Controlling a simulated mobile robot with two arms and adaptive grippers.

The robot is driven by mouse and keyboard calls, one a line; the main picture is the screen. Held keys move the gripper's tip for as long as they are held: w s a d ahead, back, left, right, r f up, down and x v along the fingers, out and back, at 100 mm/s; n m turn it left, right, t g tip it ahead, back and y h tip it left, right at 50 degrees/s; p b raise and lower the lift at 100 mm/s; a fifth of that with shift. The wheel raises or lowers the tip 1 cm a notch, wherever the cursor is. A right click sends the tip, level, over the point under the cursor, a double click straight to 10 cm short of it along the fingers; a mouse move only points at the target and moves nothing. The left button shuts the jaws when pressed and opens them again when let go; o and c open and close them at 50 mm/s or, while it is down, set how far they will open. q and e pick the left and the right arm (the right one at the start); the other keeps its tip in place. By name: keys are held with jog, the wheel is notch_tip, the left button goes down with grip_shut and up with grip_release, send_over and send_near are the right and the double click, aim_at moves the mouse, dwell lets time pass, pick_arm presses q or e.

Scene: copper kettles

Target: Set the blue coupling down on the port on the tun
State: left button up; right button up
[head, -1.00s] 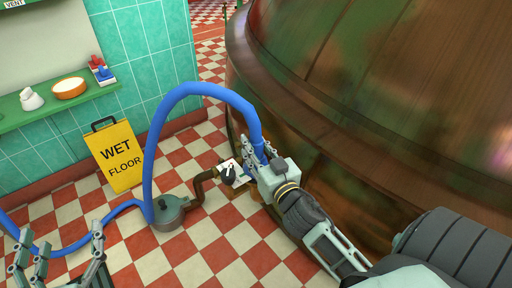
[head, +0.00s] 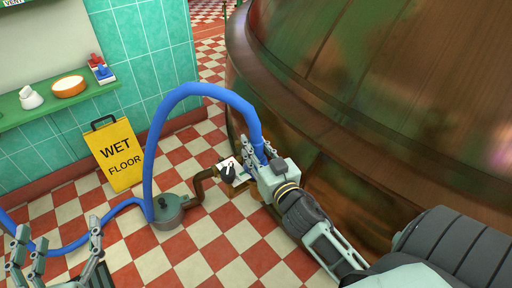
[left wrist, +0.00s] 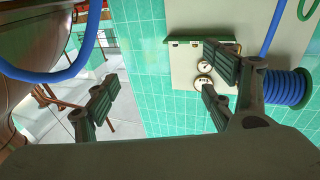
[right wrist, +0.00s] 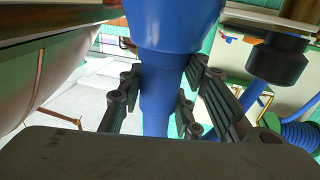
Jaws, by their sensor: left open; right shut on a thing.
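The blue coupling (right wrist: 160,95) is at the end of the blue hose (head: 205,90). My right gripper (head: 258,158) is shut on it, beside the lower wall of the copper tun (head: 330,110). In the right wrist view the coupling stands between the fingers (right wrist: 155,105), its wider part toward the top of the picture. I cannot make out the port; the gripper and coupling may hide it in the head view. My left gripper (head: 58,238) is open and empty at the lower left; its spread fingers also show in the left wrist view (left wrist: 155,100).
A black knob (head: 228,173) over a white plate sits just left of my right gripper. A brown pipe (head: 199,187) runs from there to a grey-green pump (head: 170,213). A yellow wet floor sign (head: 116,155) stands by the tiled wall. A green shelf (head: 55,107) holds small items.

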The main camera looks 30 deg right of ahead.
pick_arm(q)
jog(key=shift+r+t, duration=0.4)
jog(key=shift+r, duration=0.15)
pick_arm(e)
jog(key=shift+f, duration=0.15)
jog(key=o, duration=1.1)
jog(key=shift+f, duration=0.1)
pick_arm(q)
jog(key=shift+d+r, duration=0.1)
jog(key=shift+r, duration=0.15)
jog(key=shift+r, duration=0.1)
pick_arm(e)
jog(key=shift+f, duration=0.1)
jog(key=s, duration=0.4)
jog(key=s+a, duration=0.1)
jog(key=s, duration=0.7)
jog(key=shift+a, duration=0.4)
jog(key=shift+w, duration=0.1)
